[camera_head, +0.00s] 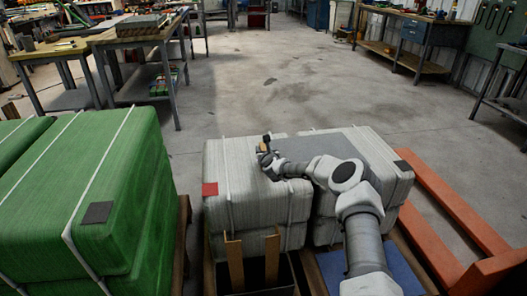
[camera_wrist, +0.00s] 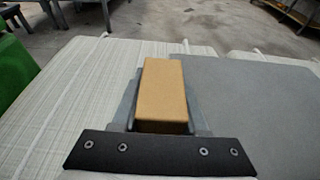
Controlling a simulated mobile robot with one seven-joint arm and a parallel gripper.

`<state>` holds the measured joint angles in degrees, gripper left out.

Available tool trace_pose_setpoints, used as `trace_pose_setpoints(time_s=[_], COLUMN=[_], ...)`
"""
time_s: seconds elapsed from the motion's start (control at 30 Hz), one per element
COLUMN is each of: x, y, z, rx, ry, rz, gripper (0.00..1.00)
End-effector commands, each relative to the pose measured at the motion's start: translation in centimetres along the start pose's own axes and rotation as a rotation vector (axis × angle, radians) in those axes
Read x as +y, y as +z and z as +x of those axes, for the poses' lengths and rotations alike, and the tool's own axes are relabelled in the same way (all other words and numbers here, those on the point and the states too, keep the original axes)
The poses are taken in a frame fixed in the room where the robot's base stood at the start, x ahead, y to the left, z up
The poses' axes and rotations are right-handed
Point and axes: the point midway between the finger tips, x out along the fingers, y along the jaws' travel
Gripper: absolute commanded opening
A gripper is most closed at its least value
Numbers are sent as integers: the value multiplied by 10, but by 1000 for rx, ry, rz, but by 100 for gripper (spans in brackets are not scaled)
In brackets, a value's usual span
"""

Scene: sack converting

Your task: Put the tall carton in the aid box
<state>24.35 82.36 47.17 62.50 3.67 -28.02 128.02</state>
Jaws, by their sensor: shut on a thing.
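My gripper (camera_head: 267,157) is over the top of the left white bale in the head view. It is shut on a tan carton (camera_wrist: 164,88), which lies between the grey fingers in the wrist view. In the head view the carton (camera_head: 266,142) is only a small brown and dark shape at the fingertips. I cannot tell whether it touches the bale. A dark open-topped box (camera_head: 285,273) stands in front of the bale, with upright tan boards (camera_head: 235,262) in it. I cannot tell whether this is the aid box.
Strapped white bales (camera_head: 230,178) carry a grey sheet (camera_head: 325,144) and a red patch (camera_head: 210,189). Green bales (camera_head: 90,180) stand at left. An orange-red frame (camera_head: 450,215) is at right. Workbenches (camera_head: 140,35) line the back; the floor (camera_head: 270,80) between is clear.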

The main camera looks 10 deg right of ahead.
Motion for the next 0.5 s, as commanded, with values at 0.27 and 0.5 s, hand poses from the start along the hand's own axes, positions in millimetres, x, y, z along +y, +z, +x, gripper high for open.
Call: trace_pose_setpoints(time_s=[0.27, 0.5], x=[0, 0], y=[-2, -2], z=[1, 1], rx=[0, 0], ry=[0, 0], rz=[0, 0], gripper=[68, 73])
